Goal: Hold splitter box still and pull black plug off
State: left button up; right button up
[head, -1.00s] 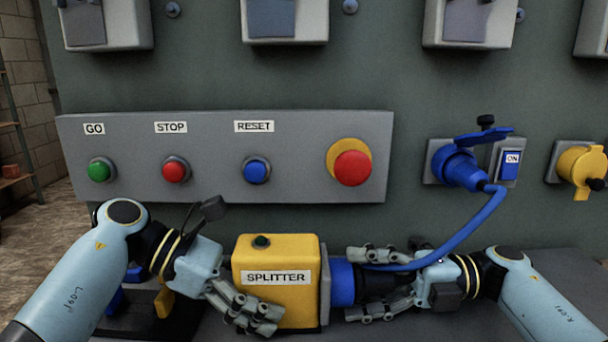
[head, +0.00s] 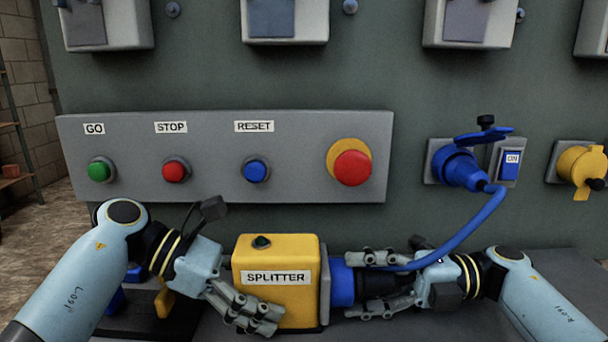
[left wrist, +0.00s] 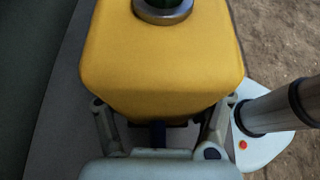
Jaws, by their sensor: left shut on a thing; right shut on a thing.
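The yellow splitter box (head: 288,258) stands on the grey ledge in the head view, with a green button on top. My left gripper (head: 258,316) is shut on the box from its left side. The left wrist view shows the yellow box (left wrist: 160,65) between both fingers (left wrist: 160,125). A blue socket (head: 341,281) sticks out of the box's right side. The black plug (head: 376,286) sits against that socket, in line with it. My right gripper (head: 380,285) is shut around the plug, one finger above and one below. The fingers partly hide the plug.
A blue cable (head: 470,236) curves from near my right gripper up to a blue wall plug (head: 459,168) beside the ON switch (head: 510,164). The button panel (head: 219,183) with the red emergency button (head: 352,167) is behind the box. A yellow socket (head: 580,165) is at far right.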

jog(key=shift+c, duration=1.2)
jog(key=o, duration=1.4)
jog(key=d, duration=1.2)
jog(key=shift+w, duration=0.1)
jog(key=shift+c, duration=0.2)
